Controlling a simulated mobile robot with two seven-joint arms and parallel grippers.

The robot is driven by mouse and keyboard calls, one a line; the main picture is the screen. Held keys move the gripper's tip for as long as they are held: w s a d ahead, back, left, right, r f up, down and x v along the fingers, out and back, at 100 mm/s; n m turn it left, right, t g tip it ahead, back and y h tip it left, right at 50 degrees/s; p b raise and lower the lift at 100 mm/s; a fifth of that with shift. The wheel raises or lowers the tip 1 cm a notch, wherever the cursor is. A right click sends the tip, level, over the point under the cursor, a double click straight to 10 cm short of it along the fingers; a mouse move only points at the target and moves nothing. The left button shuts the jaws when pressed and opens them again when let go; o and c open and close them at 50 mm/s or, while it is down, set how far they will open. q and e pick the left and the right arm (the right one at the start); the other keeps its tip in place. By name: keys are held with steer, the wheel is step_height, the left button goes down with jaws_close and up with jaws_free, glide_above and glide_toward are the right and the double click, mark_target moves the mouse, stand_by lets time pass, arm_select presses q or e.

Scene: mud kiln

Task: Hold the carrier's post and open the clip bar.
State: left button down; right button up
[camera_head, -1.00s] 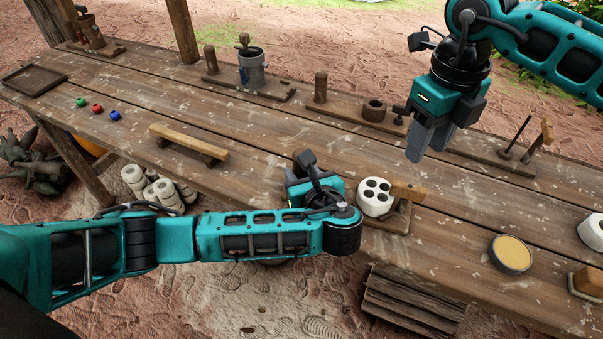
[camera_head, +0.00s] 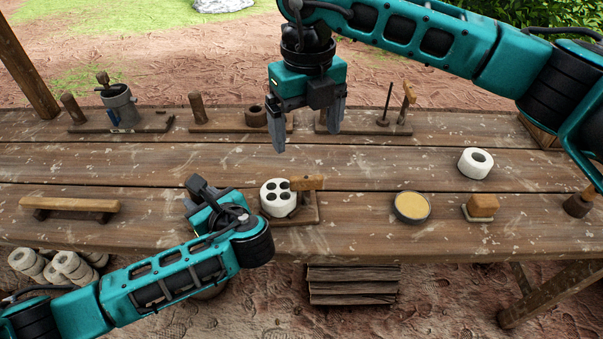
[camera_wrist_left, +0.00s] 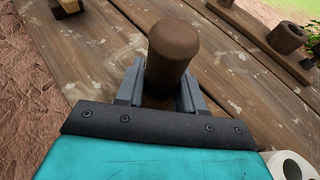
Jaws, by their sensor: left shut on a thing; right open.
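My left gripper (camera_head: 194,201) is low at the bench's near side, left of a white drum (camera_head: 277,197) with several holes. In the left wrist view its fingers (camera_wrist_left: 162,88) are shut on an upright, round-topped brown wooden post (camera_wrist_left: 173,45). The post's foot is hidden there, and the gripper hides the post in the head view. A short tan wooden bar (camera_head: 308,183), perhaps the clip bar, lies level at the drum's right, above a small wooden base (camera_head: 304,217). My right gripper (camera_head: 308,130) is open and empty, above the bench beyond the drum.
Along the back edge stand boards with pegs, a grey pot (camera_head: 119,104), a brown ring (camera_head: 255,116) and a thin rod (camera_head: 387,103). A yellow-filled dish (camera_head: 411,206), a block (camera_head: 482,206) and a white ring (camera_head: 475,163) are on the right. The middle plank is mostly clear.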

mark_target(306, 177)
step_height(306, 177, down, 11)
steer(key=m, duration=0.4)
steer(key=shift+f+m, duration=0.15)
steer(key=shift+m, duration=0.15)
stand_by(0.3)
steer(key=c, duration=1.1)
